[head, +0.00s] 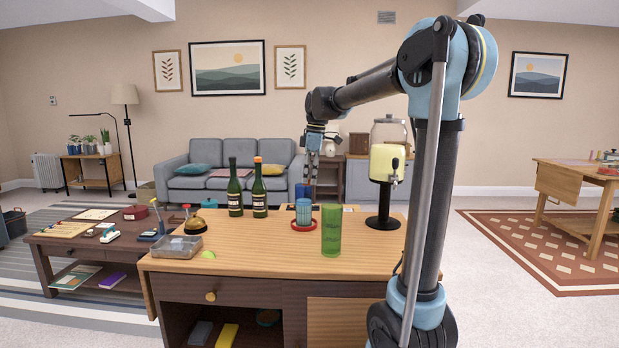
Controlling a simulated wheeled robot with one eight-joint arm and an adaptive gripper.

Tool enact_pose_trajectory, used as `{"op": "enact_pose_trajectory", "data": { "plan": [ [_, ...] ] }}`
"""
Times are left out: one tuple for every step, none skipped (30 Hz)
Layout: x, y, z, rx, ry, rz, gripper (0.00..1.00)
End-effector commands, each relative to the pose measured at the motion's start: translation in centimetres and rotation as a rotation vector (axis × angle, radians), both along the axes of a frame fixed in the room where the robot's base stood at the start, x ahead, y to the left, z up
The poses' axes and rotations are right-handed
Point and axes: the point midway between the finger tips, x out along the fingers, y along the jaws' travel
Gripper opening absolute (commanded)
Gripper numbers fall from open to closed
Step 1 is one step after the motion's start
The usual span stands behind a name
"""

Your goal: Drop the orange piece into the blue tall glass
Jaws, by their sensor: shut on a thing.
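The blue tall glass (304,210) stands upright on a red coaster or dish (303,227) on the wooden counter. My gripper (313,183) hangs pointing down above and slightly to the right of the blue glass in the picture. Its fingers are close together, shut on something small. The held thing is too small to make out clearly; no orange piece shows loose on the counter. How far the gripper is in depth from the glass is hard to tell.
A green tall glass (331,230) stands right of the blue one. A drink dispenser (385,170) stands on the right. The counter's front middle is clear.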

Motion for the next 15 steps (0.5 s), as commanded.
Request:
{"op": "enact_pose_trajectory", "data": {
  "plan": [
    [0.00,0.01,0.01,0.000,0.000,0.000,0.05],
    [0.00,0.01,0.00,0.000,0.000,0.000,0.05],
    [0.00,0.02,0.00,0.000,0.000,0.000,0.23],
    [0.00,0.02,0.00,0.000,0.000,0.000,0.30],
    [0.00,0.03,0.00,0.000,0.000,0.000,0.37],
    [-0.01,0.04,0.00,0.000,0.000,0.001,0.38],
    [-0.01,0.05,0.01,0.000,0.000,0.001,0.38],
    [-0.01,0.05,0.01,0.000,0.000,0.001,0.38],
    [-0.01,0.07,0.01,0.000,0.000,0.001,0.38],
    [-0.02,0.07,0.01,0.000,0.000,0.001,0.38],
    [-0.02,0.08,0.00,0.000,0.000,0.001,0.38],
    [-0.03,0.16,0.01,0.000,0.000,0.002,0.38],
    [-0.04,0.20,0.00,0.000,0.000,0.002,0.38],
    [-0.04,0.22,0.02,0.000,0.000,0.003,0.38],
    [-0.04,0.22,0.06,0.000,0.000,0.003,0.38]
  ]
}}
